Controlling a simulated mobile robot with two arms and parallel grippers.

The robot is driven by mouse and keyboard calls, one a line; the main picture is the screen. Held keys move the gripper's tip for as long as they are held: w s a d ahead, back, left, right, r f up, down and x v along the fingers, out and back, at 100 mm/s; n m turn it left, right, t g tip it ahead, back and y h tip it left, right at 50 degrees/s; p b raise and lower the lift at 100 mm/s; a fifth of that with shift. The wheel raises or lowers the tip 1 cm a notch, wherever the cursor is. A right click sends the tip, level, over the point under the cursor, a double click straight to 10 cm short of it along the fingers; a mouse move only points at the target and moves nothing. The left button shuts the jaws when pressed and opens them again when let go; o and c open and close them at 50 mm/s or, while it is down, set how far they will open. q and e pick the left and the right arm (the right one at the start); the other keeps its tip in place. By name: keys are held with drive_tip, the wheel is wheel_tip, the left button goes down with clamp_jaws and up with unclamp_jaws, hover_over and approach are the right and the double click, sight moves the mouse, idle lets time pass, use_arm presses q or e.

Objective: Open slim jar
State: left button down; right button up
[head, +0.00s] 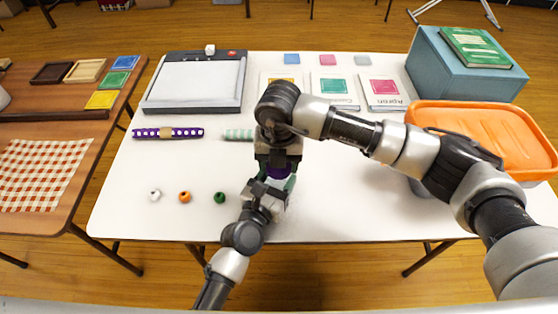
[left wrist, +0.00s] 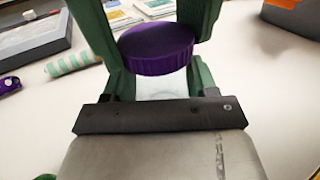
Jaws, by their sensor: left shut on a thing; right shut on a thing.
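The slim jar has a purple lid (head: 278,173), mostly hidden between my two grippers in the head view. In the left wrist view the round purple lid (left wrist: 157,52) sits between green fingers, with the clear jar body (left wrist: 161,84) below it. My left gripper (head: 276,186) reaches in from the front and is shut on the jar. My right gripper (head: 279,168) points down from above and is shut on the lid. I cannot tell whether the lid is still seated on the jar.
White, orange and green beads (head: 219,197) lie on the white table (head: 160,220) left of the grippers. A purple dotted roll (head: 167,133) and a striped tube (head: 238,134) lie behind them. A paper trimmer (head: 195,84) stands at the back left. An orange-lidded bin (head: 490,130) stands right.

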drive_tip(key=n, duration=1.9)
drive_tip(key=shift+n, duration=0.4)
drive_tip(key=n, duration=0.6)
drive_tip(key=shift+r, duration=0.1)
drive_tip(key=n, duration=0.4)
drive_tip(key=shift+n, duration=0.3)
drive_tip(key=n, duration=1)
drive_tip(key=shift+n, duration=0.3)
drive_tip(key=n, duration=0.4)
drive_tip(key=shift+n, duration=0.3)
